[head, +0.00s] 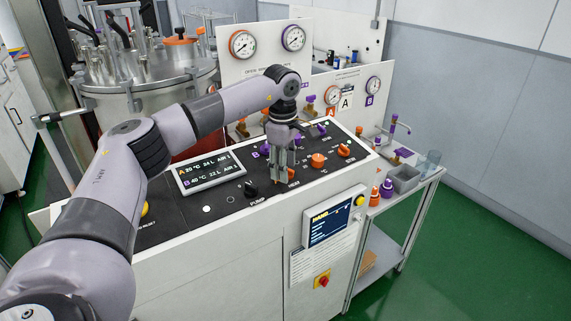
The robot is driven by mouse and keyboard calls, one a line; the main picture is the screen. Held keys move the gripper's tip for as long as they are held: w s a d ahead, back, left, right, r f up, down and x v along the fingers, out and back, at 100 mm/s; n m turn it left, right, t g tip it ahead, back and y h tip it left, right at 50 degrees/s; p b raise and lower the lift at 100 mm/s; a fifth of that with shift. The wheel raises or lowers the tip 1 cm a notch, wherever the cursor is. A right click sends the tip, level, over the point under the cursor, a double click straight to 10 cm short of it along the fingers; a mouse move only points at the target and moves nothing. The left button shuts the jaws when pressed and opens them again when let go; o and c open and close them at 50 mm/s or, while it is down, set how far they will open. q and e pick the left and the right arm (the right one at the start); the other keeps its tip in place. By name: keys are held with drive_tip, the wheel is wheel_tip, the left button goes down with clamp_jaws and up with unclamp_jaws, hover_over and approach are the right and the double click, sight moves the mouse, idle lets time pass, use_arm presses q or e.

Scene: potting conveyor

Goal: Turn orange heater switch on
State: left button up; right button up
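My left gripper (281,177) comes in over the sloped black control panel (225,205) with its fingers pointing down. An orange knob (292,174) shows right beside its fingertips, partly hidden by them. I cannot tell whether the fingers touch it or how far apart they are. Two more orange controls, a round one (317,160) and a knob (344,150), sit further right on the panel. The labels are too small to tell which one is the heater switch. My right gripper is not in view.
A display (208,172) and a black pump knob (250,188) lie left of the gripper. Purple controls (320,130) sit behind it. A screen (334,219) and a red switch (322,281) are on the front. A metal tank (150,75) stands back left.

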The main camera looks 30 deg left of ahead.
use_arm(q)
clamp_jaws()
drive_tip(key=c, duration=1)
unclamp_jaws()
drive_tip(key=shift+c, duration=0.2)
drive_tip(key=shift+r+m, duration=0.1)
drive_tip(key=shift+m, duration=0.2)
drive_tip(key=shift+w+m+p, duration=0.1)
drive_tip(key=shift+m+p, duration=0.65)
drive_tip(key=shift+m, duration=0.15)
drive_tip(key=m+p, duration=0.1)
drive_tip(key=m, duration=0.1)
drive_tip(key=shift+w+m+g, duration=0.1)
drive_tip(key=shift+m+g, duration=0.2)
drive_tip(key=shift+g, duration=0.1)
drive_tip(key=m+p, duration=0.1)
drive_tip(key=m, duration=0.2)
drive_tip(key=shift+w+d, duration=0.15)
drive_tip(key=shift+m+g+y+p, duration=0.3)
drive_tip(key=shift+m+g, duration=0.1)
drive_tip(key=shift+m, duration=1.3)
drive_tip(key=shift+w, duration=0.1)
